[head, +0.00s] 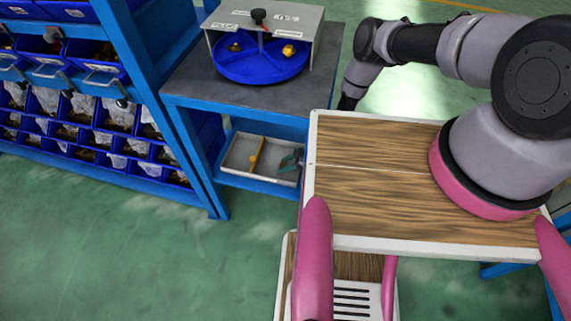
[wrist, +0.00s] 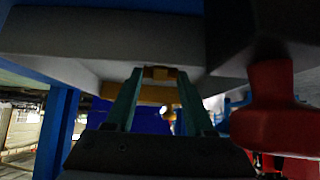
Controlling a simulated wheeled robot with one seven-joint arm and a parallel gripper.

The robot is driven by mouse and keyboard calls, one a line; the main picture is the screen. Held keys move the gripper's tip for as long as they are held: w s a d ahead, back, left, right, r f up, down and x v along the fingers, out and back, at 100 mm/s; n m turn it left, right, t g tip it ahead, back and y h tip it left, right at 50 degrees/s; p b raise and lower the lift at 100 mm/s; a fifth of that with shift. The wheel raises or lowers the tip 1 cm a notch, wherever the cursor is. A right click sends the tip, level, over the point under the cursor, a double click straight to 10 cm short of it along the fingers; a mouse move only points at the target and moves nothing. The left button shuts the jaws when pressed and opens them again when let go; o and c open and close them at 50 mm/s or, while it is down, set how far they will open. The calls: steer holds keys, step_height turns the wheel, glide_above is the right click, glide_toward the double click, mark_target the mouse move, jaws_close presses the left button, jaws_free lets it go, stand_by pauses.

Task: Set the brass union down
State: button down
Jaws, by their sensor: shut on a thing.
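My gripper (head: 287,164) reaches in from the right over the grey tray (head: 231,158) on the low shelf. Its teal fingers also show in the wrist view (wrist: 158,75), shut on the small brass union (wrist: 158,73) at their tips. The head view does not show the union clearly. A yellow divider (head: 257,155) crosses the tray, left of my fingertips. In the dark wrist view a yellow bar (wrist: 152,94) lies just beyond the union. I cannot tell whether the union touches the tray floor.
Above the tray is a grey bench top (head: 200,85) with a divided blue dish (head: 262,70) holding brass pieces, under a grey hood with a red lever. Racks of blue bins (head: 100,125) stand left. A blurred red thing (wrist: 275,115) is right in the wrist view.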

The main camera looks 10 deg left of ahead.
steer(key=shift+c, duration=1.3)
jaws_free()
steer(key=v, duration=1.2)
steer(key=shift+d+r, duration=0.1)
